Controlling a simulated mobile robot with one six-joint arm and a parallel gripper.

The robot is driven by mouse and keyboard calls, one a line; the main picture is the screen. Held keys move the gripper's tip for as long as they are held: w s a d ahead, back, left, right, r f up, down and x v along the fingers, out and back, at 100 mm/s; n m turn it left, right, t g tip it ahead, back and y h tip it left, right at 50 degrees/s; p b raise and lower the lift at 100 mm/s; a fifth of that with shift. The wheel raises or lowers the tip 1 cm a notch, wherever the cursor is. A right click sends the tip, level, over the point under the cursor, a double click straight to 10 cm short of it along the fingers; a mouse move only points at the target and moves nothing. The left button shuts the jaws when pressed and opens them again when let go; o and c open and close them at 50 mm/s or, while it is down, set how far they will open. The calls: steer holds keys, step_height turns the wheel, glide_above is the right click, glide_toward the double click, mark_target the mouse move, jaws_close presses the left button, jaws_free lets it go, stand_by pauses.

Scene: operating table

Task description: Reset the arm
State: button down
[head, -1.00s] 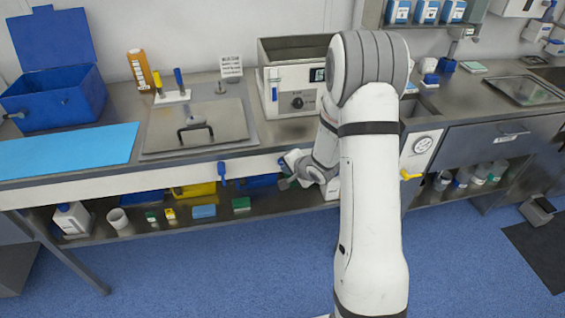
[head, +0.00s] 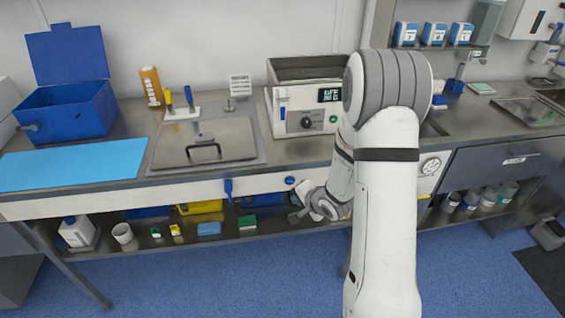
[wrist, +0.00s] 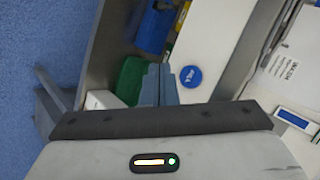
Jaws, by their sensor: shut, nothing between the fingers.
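My arm rises at the right of centre in the head view and bends down in front of the counter. My gripper (head: 296,216) hangs at the counter's front edge, by the lower shelf. In the wrist view my gripper (wrist: 158,84) shows its two fingers together, with nothing held. Beyond the fingertips are a green block (wrist: 130,80) and a round blue button (wrist: 191,76) on the counter's white front. Part of the wrist is hidden behind my upper arm in the head view.
The steel counter (head: 130,197) carries a blue box (head: 66,108), a blue mat (head: 70,165), a lidded basin (head: 205,140) and a white device with a dial (head: 307,112). The shelf below holds a white jug (head: 77,232), a cup (head: 122,233) and small boxes. Blue floor lies in front.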

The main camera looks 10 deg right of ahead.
steer(key=s+d+r+n+g+h, duration=0.1)
steer(key=s+d+r+n+h, duration=0.15)
steer(key=r, duration=0.35)
steer(key=s+d+r+n+g+h, duration=0.1)
steer(key=s+d+r+n+h, duration=0.1)
steer(key=s+r, duration=0.35)
steer(key=s+a+r+n+g, duration=0.2)
steer(key=s+r, duration=0.3)
steer(key=s, duration=0.4)
steer(key=s+a+r+n+g, duration=0.2)
steer(key=s+a+r+n, duration=0.1)
steer(key=s, duration=0.6)
step_height(320, 180, up, 2)
steer(key=shift+s+n+y, duration=0.2)
steer(key=shift+n+y, duration=0.15)
steer(key=shift+n, duration=0.4)
